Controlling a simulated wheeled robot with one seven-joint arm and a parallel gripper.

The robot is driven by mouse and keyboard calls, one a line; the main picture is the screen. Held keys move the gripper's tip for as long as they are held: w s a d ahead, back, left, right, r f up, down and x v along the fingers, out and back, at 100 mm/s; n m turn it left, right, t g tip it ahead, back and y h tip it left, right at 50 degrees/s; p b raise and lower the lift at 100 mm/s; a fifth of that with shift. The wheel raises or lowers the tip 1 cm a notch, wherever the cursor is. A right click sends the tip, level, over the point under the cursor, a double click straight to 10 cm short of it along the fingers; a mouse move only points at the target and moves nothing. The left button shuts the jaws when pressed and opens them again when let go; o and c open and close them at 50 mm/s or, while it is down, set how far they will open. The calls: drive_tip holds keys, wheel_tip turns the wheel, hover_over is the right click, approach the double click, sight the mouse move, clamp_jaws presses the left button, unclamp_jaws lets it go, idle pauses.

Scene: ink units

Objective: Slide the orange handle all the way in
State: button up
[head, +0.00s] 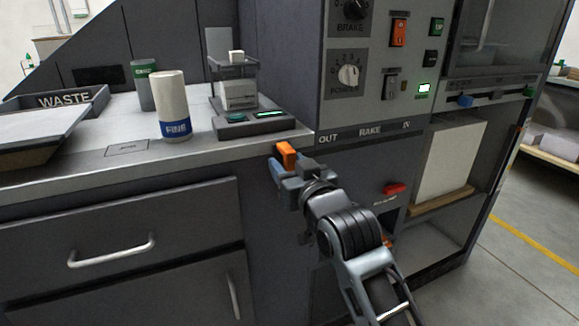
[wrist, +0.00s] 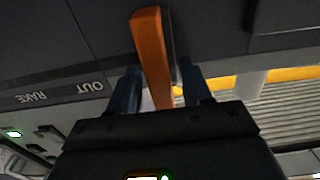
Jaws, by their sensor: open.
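The orange handle (head: 286,154) stands out from the dark cabinet front, just left of the OUT end of the OUT–RAKE–IN label (head: 364,133). In the wrist view the orange handle (wrist: 150,45) runs down between my two blue fingers. My gripper (head: 281,170) is at the handle, and its fingers (wrist: 161,84) are apart, one on each side, with gaps visible. The handle's lower end is hidden behind the gripper body. I cannot tell whether either finger touches it.
A control panel with knobs and switches (head: 398,32) rises above the label. A red control (head: 395,189) sticks out to the right of my arm.

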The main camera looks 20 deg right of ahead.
clamp_jaws()
idle(0.3)
idle(0.3)
